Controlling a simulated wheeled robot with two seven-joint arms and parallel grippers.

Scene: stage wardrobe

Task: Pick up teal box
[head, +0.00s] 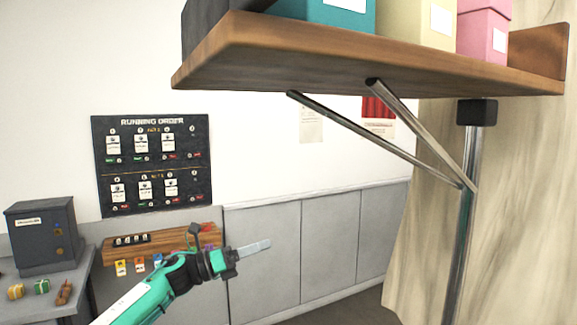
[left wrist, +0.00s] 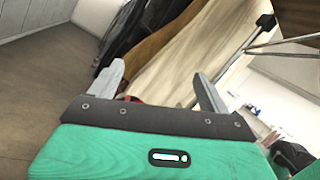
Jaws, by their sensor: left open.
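The teal box (head: 325,14) stands on the wooden shelf at the top of the head view. Its upper part is cut off by the picture edge, and a white label shows on its front. My left gripper (head: 262,246) is well below the shelf and to the left of the box, apart from it. In the left wrist view my left gripper (left wrist: 163,88) has its two fingers spread with nothing held between them. The teal box does not show clearly in the left wrist view. My right gripper is in neither view.
The wooden shelf (head: 300,62) has metal braces and a post (head: 460,250). A cream box (head: 412,22) and a pink box (head: 483,32) stand right of the teal one, a dark box (head: 205,25) left. A curtain (head: 520,200) hangs right. A grey cabinet (head: 45,237) stands left.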

